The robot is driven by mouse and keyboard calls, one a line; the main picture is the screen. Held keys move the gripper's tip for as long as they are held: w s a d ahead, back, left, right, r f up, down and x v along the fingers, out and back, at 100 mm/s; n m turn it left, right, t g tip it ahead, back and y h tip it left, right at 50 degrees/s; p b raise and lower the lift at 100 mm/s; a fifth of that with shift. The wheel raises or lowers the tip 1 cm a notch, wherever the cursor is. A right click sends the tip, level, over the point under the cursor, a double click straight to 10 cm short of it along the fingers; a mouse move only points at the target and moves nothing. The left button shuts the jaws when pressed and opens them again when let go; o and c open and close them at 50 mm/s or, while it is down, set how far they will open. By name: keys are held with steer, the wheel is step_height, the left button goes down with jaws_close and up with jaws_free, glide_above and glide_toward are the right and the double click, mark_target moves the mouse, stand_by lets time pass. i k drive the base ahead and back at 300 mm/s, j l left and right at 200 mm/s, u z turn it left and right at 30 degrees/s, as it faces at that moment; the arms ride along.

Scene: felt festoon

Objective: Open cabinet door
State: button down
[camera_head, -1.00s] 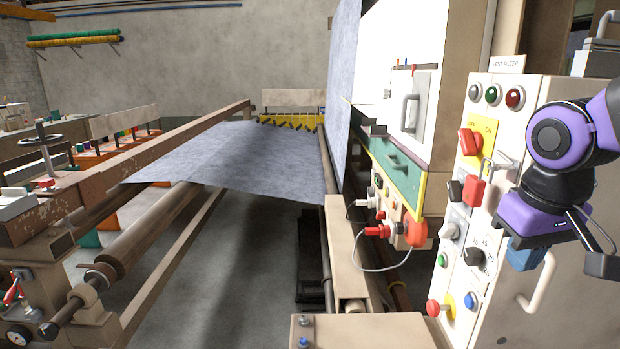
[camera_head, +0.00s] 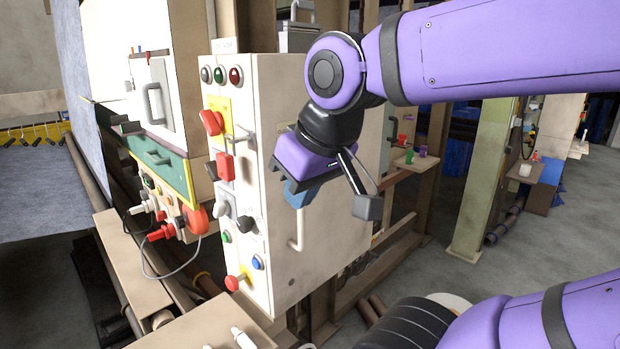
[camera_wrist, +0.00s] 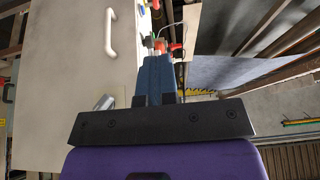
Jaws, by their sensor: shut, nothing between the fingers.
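The beige cabinet (camera_head: 345,235) stands in the middle of the head view, its door face with a white bar handle (camera_head: 297,228) turned toward me. The door looks shut. My gripper (camera_head: 299,197) is just above the handle in the head view, its blue fingers together and empty. In the wrist view the white handle (camera_wrist: 110,33) is upper left on the pale door face (camera_wrist: 65,90). My gripper (camera_wrist: 155,62) points past it to the right there, apart from the handle. My forearm hides part of the cabinet's upper right.
The cabinet's narrow front carries a red switch (camera_head: 211,122), knobs and buttons. A machine with a green panel (camera_head: 160,160) and a grey cable stands to the left. A green post (camera_head: 482,180) stands at right. Grey floor (camera_head: 500,270) is open between.

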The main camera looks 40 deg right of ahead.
mark_target(307, 245)
steer(key=k+j, duration=0.1)
steer(key=k, duration=0.35)
steer(key=k+j, duration=0.15)
steer(key=k, duration=0.3)
steer(key=z, duration=0.05)
